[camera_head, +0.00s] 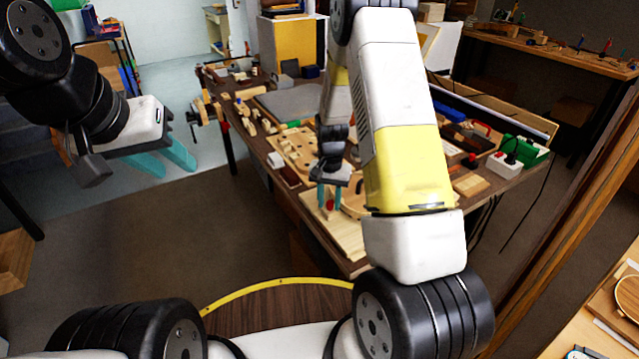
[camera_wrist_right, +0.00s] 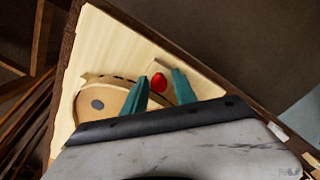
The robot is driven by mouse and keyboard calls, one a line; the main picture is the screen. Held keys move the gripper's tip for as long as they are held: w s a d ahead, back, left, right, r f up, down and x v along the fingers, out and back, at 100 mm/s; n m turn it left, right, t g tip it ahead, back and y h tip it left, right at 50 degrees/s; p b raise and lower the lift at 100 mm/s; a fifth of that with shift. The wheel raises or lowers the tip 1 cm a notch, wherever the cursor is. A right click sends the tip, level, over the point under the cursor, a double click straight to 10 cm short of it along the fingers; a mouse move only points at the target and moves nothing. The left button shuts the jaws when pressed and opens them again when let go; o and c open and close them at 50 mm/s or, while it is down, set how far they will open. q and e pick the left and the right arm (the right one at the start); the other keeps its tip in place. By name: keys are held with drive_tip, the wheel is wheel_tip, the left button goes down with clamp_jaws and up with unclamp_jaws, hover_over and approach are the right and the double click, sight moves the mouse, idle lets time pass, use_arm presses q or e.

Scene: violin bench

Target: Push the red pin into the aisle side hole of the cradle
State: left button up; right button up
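The red pin (camera_wrist_right: 159,81) shows in the right wrist view between the two teal fingertips of my right gripper (camera_wrist_right: 160,84), with a gap on either side. In the head view the red pin (camera_head: 330,204) is a small spot between the fingers of my right gripper (camera_head: 333,199), low over the pale board at the bench's near end. A curved wooden piece (camera_wrist_right: 97,104), perhaps part of the cradle, lies beside the fingers. I cannot make out the aisle side hole. My left gripper (camera_head: 172,160) is open and empty, off the bench to the left.
The pale board (camera_wrist_right: 105,45) lies at the bench corner, with floor beyond its edges. Wooden parts and tools crowd the bench (camera_head: 255,150) behind. My right arm covers much of the bench.

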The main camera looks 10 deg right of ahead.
sight(329, 203)
drive_tip(key=shift+r, duration=3.9)
